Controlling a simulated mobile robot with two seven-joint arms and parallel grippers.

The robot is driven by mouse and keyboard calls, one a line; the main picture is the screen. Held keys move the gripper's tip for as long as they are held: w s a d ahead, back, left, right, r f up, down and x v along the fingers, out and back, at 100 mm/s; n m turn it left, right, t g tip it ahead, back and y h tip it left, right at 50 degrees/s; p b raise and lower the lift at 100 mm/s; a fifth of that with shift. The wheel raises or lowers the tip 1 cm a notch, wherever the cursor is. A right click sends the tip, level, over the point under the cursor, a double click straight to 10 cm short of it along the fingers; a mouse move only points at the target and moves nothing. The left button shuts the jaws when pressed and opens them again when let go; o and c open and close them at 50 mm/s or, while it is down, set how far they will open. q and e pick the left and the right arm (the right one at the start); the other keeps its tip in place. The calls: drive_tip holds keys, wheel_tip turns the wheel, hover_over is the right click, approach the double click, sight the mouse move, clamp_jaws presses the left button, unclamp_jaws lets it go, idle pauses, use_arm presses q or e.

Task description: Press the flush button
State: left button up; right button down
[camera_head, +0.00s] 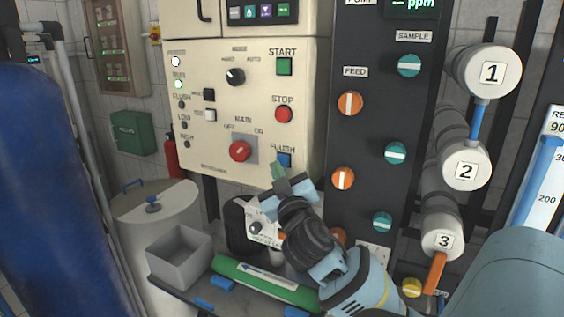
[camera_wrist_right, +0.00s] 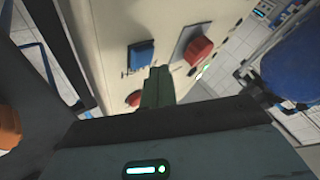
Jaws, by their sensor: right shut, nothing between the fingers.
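The flush button (camera_head: 284,159) is a blue square button under the FLUSH label, at the lower right of the cream control panel (camera_head: 215,140). It also shows in the right wrist view (camera_wrist_right: 140,56), up and left of my fingertips. My right gripper (camera_head: 277,170) is shut and empty, with its green fingers pointing up at the panel just below and left of the button. In the right wrist view the shut fingers (camera_wrist_right: 158,80) appear apart from the button, though the exact gap is hard to tell. My left gripper is not in view.
Above the flush button are the red stop button (camera_head: 283,114) and green start button (camera_head: 284,66). A red rotary switch (camera_head: 240,151) is to its left. A black board (camera_head: 375,120) with orange and teal knobs stands to the right. A grey bin (camera_head: 180,257) sits below.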

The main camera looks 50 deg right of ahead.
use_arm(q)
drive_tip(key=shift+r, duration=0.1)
use_arm(e)
drive_tip(key=shift+d, duration=0.15)
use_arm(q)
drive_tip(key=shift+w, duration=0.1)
use_arm(e)
drive_tip(key=shift+w+d, duration=0.15)
drive_tip(key=shift+d, duration=0.15)
drive_tip(key=shift+w+d, duration=0.1)
drive_tip(key=shift+d, duration=0.3)
idle(0.8)
drive_tip(key=shift+a, duration=0.1)
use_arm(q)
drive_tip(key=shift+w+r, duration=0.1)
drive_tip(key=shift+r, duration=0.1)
use_arm(e)
drive_tip(key=shift+s+a, duration=0.25)
drive_tip(key=shift+a, duration=0.5)
use_arm(q)
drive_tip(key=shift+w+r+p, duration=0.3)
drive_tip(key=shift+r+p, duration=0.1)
drive_tip(key=shift+p, duration=0.05)
use_arm(e)
drive_tip(key=a, duration=0.2)
drive_tip(key=s+a, duration=0.1)
drive_tip(key=a, duration=0.1)
drive_tip(key=shift+s+a, duration=0.2)
drive_tip(key=shift+a, duration=0.2)
